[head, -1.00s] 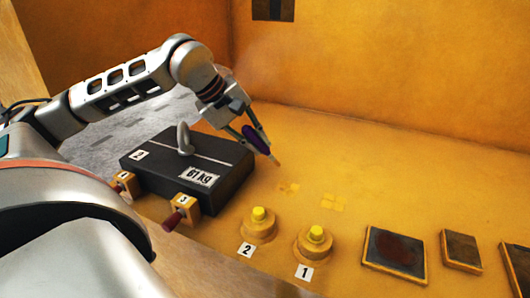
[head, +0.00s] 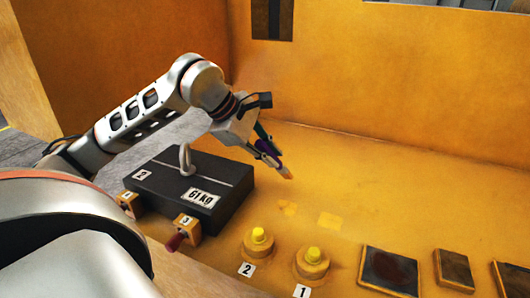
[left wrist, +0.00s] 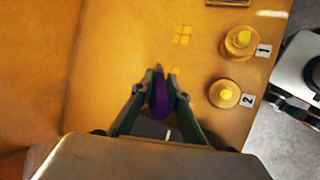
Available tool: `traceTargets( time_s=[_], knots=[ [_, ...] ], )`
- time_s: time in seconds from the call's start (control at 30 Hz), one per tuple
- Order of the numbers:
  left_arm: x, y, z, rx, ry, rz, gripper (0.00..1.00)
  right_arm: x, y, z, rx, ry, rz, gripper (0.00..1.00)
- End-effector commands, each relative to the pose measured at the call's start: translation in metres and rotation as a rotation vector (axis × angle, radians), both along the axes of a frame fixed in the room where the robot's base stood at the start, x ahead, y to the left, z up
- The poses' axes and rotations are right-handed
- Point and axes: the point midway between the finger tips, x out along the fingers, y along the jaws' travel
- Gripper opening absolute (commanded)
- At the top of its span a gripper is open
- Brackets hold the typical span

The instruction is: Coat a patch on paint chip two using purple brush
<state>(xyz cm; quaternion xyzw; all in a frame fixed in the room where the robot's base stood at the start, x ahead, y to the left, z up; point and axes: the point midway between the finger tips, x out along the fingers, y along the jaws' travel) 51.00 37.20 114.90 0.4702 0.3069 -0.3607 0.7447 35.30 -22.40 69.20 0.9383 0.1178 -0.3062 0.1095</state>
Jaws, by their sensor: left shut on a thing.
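My left gripper (head: 277,158) is shut on the purple brush (left wrist: 161,98) and holds it tip forward. In the head view, the brush's pale tip (head: 289,175) points down right, near two faint yellow patches on the floor. Neither patch carries a readable number, so I cannot tell which is paint chip two. I cannot tell whether the tip touches the floor. My right gripper is not in view.
Yellow-topped knobs labelled 2 (head: 258,242) and 1 (head: 312,262) stand in front of the patches. Dark framed plates (head: 390,272) lie at right. A yellow wall (head: 390,90) closes the back.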

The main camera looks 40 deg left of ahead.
Motion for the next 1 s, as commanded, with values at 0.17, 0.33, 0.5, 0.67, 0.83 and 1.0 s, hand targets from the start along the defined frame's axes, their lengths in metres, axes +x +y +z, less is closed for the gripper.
traceTargets(
  time_s=[0.17, 0.33, 0.5, 0.67, 0.83, 1.0],
  knots=[
    [0.001, -0.003, 0.001, -0.05, 0.014, 0.069, 0.0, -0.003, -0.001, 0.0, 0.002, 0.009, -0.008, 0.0],
    [0.001, -0.003, -0.015, -0.054, 0.016, 0.073, 0.0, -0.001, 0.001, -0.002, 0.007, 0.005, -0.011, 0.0],
    [0.001, -0.003, -0.033, -0.053, 0.012, 0.073, 0.0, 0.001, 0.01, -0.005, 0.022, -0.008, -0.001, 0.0],
    [0.001, -0.003, -0.044, -0.052, 0.012, 0.072, 0.0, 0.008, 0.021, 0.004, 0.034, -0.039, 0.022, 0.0],
    [0.001, -0.002, -0.046, -0.051, 0.011, 0.072, 0.0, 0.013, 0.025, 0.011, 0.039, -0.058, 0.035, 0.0],
    [0.001, -0.002, -0.046, -0.051, 0.011, 0.072, 0.0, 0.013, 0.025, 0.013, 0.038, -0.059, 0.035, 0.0]
  ],
)
